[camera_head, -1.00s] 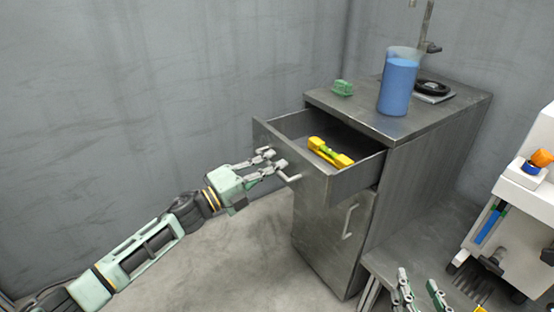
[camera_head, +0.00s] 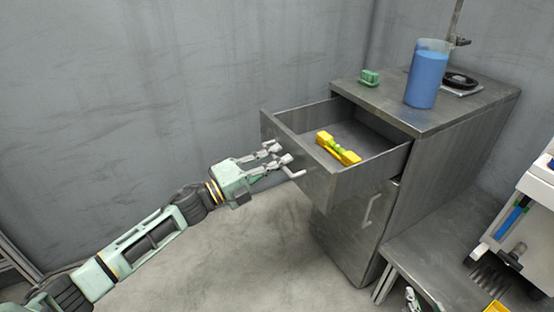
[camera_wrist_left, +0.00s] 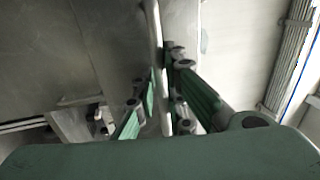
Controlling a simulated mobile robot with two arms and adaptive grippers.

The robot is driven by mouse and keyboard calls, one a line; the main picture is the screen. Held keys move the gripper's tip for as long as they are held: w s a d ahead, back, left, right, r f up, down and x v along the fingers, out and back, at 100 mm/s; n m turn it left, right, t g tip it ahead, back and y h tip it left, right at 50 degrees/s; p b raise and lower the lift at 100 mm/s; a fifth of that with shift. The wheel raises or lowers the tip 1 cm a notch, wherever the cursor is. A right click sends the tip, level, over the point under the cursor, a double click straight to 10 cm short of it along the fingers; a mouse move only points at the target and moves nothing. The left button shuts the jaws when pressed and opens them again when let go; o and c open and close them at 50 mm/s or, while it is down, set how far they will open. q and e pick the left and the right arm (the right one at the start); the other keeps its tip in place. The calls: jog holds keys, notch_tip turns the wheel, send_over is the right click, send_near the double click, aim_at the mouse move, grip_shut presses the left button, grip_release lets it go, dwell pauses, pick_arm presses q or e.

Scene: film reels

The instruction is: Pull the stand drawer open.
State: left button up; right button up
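The grey metal stand (camera_head: 400,215) has its top drawer (camera_head: 375,175) pulled well out. A yellow object with a green middle (camera_head: 338,148) lies inside the drawer. My left gripper (camera_head: 283,158) is at the drawer front, with its fingers around the bar handle (camera_head: 294,173). In the left wrist view the handle bar (camera_wrist_left: 155,45) runs between the fingers of the left gripper (camera_wrist_left: 163,95), which look closed on it.
A beaker of blue liquid (camera_head: 427,75), a small green object (camera_head: 369,77) and a black ring-shaped item (camera_head: 460,81) are on the stand top. A lower door handle (camera_head: 372,208) sits under the drawer. White equipment (camera_head: 530,225) is at right. Floor before the drawer is clear.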

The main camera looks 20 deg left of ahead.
pick_arm(q)
jog(key=shift+o, duration=0.3)
jog(key=v, duration=1.2)
